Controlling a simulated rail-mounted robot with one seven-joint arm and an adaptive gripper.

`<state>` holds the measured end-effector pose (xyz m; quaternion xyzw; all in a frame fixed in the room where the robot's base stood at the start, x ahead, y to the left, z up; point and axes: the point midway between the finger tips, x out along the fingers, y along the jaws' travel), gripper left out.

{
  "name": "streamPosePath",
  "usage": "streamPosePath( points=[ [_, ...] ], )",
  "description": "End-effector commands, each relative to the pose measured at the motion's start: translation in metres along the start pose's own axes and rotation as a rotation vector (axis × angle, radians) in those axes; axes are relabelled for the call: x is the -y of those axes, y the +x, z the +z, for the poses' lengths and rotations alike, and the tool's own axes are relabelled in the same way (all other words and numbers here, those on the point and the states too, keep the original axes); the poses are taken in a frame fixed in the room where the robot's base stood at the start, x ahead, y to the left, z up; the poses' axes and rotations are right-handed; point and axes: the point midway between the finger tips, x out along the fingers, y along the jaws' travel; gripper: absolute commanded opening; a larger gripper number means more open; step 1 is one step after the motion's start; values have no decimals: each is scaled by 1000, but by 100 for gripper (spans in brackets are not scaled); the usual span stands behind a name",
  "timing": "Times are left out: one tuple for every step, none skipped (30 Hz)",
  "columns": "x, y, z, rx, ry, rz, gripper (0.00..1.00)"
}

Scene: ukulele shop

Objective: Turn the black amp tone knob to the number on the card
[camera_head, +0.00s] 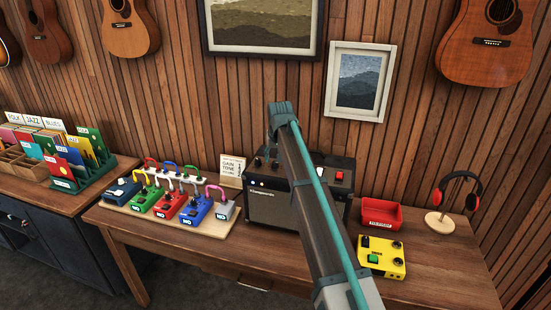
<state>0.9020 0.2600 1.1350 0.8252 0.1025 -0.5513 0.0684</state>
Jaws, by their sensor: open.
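My gripper (270,143) hangs over the left part of the amp's top, near the knobs. It is open, and its fingertips are small and hard to make out. I cannot tell whether it touches a knob.
A board of coloured pedals (176,208) lies left of the amp. A red tray (381,215), a yellow pedal (382,257) and a headphone stand (441,221) with headphones are to the right. Framed pictures and guitars hang on the wooden wall. The table's front right is clear.

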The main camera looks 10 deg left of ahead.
Motion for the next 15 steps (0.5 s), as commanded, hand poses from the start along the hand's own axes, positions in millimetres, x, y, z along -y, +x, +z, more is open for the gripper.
streamPosePath(
  points=[
    [0, 6, 0, 3, 0, 0, 54],
    [0, 10, 0, 3, 0, 0, 54],
    [0, 15, -1, 2, 0, 0, 54],
    [0, 18, -1, 1, 0, 0, 54],
    [0, 21, -1, 1, 0, 0, 54],
    [0, 24, 0, 1, 0, 0, 54],
    [0, 26, 0, 2, 0, 0, 54],
    [0, 28, 0, 2, 0, 0, 54],
    [0, 30, 0, 1, 0, 0, 54],
    [0, 31, 0, 1, 0, 0, 54],
    [0, 32, 0, 0, 0, 0, 54],
    [0, 32, 0, 0, 0, 0, 54],
    [0, 32, 0, 0, 0, 0, 54],
    [0, 32, 0, 0, 0, 0, 54],
    [0, 32, 0, 0, 0, 0, 54]
  ],
)
